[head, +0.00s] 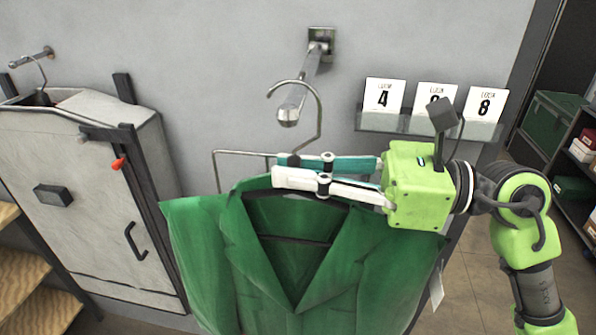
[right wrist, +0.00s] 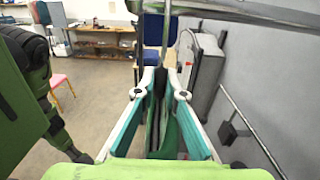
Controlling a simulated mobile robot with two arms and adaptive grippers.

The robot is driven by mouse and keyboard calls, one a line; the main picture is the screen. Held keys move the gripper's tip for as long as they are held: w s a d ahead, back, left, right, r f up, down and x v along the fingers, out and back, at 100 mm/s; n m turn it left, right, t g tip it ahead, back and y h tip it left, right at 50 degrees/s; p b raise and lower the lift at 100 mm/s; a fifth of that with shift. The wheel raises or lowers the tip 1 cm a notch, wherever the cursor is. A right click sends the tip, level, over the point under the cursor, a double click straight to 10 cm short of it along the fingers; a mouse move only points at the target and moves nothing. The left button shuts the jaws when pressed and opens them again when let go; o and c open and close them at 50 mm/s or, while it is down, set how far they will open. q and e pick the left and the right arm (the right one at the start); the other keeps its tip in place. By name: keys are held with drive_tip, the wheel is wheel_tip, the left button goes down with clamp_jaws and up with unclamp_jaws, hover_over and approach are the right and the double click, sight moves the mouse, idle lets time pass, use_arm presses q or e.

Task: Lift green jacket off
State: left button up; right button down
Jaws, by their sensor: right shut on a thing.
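The green jacket (head: 215,235) hangs upright on a dark hanger with a metal hook (head: 319,125), in the middle of the head view. My right gripper (head: 280,170) is shut on the hanger at the jacket's collar, coming in from the right. The right wrist view shows its fingers closed around the dark hanger (right wrist: 160,82). The hook's curve is level with the wall peg (head: 297,95), above its rounded end. I cannot tell whether the hook touches the peg. My left gripper is not in view.
A grey garment bag (head: 85,190) hangs from another peg (head: 32,58) at the left. Number cards, 4 (head: 384,98) and 8 (head: 485,103) among them, stand on a wall shelf (head: 400,124) at the right. A metal rail (head: 245,153) is behind the jacket. Wooden steps (head: 25,275) are lower left.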

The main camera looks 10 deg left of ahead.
drive_tip(key=shift+r+p, duration=0.4)
drive_tip(key=shift+r, duration=0.65)
drive_tip(key=shift+d+f, duration=0.1)
drive_tip(key=shift+d, duration=0.25)
drive_tip(key=shift+d+b, duration=2.15)
drive_tip(key=shift+d, duration=2)
